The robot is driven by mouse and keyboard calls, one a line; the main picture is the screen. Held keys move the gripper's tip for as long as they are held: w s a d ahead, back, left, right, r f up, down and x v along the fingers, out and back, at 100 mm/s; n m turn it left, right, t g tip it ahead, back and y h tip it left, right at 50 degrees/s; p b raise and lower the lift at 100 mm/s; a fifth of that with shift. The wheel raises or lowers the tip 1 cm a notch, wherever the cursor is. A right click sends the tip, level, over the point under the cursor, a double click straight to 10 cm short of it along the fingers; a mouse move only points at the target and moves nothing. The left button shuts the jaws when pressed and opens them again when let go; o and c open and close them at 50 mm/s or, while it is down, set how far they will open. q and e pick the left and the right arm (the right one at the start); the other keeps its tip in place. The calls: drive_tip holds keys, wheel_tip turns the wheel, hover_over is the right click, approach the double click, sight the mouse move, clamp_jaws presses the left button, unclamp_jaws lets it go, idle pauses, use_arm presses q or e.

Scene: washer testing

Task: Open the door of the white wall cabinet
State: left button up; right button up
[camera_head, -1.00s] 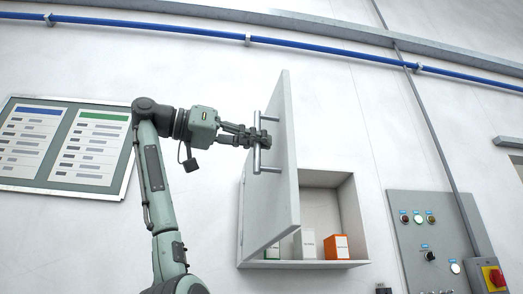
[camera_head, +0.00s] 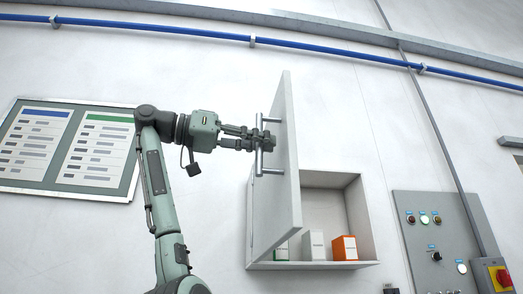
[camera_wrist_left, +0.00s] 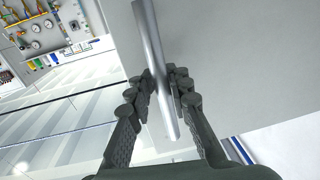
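The white wall cabinet (camera_head: 358,222) hangs on the wall with its door (camera_head: 284,170) swung wide open toward me, hinged on its left side. A metal bar handle (camera_head: 259,158) stands on the door's outer face; in the left wrist view the handle (camera_wrist_left: 150,52) runs between the fingers. My left gripper (camera_head: 262,140) is at the handle, with a finger on either side of the bar and seemingly closed around it; it also shows in the left wrist view (camera_wrist_left: 163,92). My right gripper is not in view.
Boxes stand on the cabinet floor, among them a white one (camera_head: 313,245) and an orange one (camera_head: 344,248). A grey control panel (camera_head: 436,235) is on the wall to the right. A notice board (camera_head: 70,150) hangs at left. A blue pipe (camera_head: 180,33) runs above.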

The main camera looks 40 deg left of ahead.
use_arm(q)
drive_tip(key=shift+o, duration=1.1)
drive_tip(key=shift+s+a, duration=0.1)
drive_tip(key=v, duration=1.1)
drive_tip(key=shift+s+a, duration=0.2)
drive_tip(key=shift+s, duration=0.15)
drive_tip(key=shift+w, duration=0.15)
